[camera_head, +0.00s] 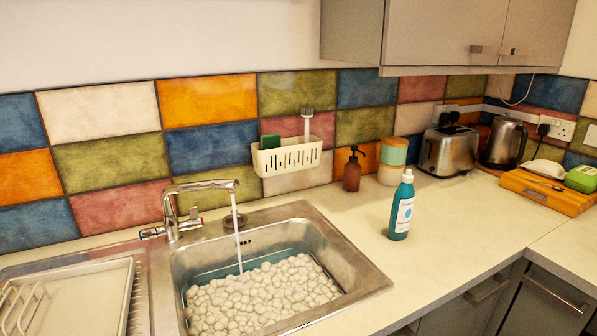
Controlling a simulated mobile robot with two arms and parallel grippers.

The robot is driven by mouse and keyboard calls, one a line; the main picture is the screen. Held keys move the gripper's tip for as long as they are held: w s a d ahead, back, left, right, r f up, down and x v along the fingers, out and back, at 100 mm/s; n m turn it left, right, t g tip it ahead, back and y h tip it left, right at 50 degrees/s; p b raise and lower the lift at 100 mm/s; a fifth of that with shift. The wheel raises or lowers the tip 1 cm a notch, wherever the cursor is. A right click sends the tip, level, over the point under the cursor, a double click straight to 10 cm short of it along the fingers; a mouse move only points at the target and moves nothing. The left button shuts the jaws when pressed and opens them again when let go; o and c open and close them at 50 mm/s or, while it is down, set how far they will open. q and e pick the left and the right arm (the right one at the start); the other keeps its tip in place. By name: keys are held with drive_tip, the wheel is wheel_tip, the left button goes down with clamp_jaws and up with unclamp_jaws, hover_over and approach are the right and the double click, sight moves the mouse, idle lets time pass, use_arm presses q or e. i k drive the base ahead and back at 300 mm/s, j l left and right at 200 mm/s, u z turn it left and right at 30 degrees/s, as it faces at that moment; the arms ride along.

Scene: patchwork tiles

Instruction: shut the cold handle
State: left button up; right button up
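A chrome mixer tap (171,212) stands at the back of the steel sink (352,276), with its spout reaching right over the basin. Water (236,240) runs from the spout into the basin. One handle (150,233) sticks out at the tap's left side. The other handle (191,222) is at its right and shows a small red mark. No blue mark is clear to me, so which handle is cold shows only by the red on the right one. Neither of my grippers is in view.
White foam-like lumps (262,296) cover the water in the basin. A drying rack with a tray (85,290) lies on the left. A blue bottle (401,208) stands right of the sink. A white caddy (288,157) hangs on the tiles. Counter around the bottle is clear.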

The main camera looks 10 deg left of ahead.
sight(148, 233)
drive_tip(key=u, duration=1.35)
